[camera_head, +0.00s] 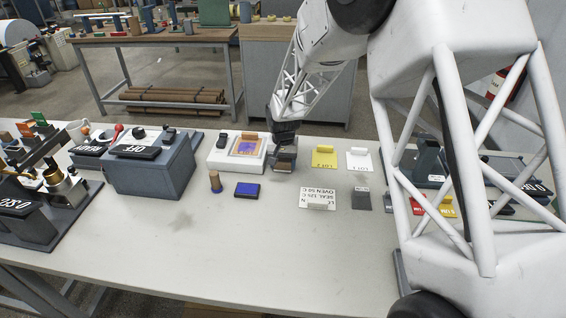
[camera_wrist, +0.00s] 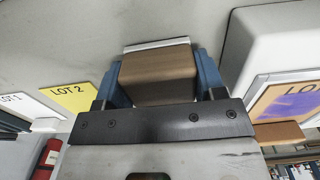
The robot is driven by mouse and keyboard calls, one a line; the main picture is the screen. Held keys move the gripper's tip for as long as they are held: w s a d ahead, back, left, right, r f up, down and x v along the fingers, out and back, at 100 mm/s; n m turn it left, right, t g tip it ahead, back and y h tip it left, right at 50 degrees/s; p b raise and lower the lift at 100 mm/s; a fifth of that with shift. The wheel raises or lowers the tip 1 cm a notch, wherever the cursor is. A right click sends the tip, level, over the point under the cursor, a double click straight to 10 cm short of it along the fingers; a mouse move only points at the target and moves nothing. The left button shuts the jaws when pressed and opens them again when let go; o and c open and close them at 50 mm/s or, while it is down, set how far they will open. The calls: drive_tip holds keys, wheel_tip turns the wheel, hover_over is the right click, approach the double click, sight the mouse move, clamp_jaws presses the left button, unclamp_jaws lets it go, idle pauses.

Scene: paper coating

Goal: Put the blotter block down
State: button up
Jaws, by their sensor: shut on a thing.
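The blotter block (camera_wrist: 157,74) is a brown wooden block with a pale layer along its far edge in the wrist view. My gripper (camera_head: 284,158) is shut on it, with a blue finger on each side. In the head view the block (camera_head: 284,165) is partly hidden by my gripper, close to the right side of a white pad (camera_head: 221,157) bearing an orange-bordered sheet with a purple patch (camera_head: 248,147). I cannot tell whether the block touches the table (camera_head: 260,235).
A blue ink pad (camera_head: 247,190), a wooden-handled stamp (camera_head: 215,181) and a white label card (camera_head: 317,199) lie in front. The table's front middle is clear.

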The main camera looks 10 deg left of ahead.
drive_tip(key=shift+f, duration=0.15)
drive_tip(key=o, duration=1)
drive_tip(key=shift+c, duration=0.2)
wheel_tip(320, 180, up, 12)
idle(0.4)
idle(0.7)
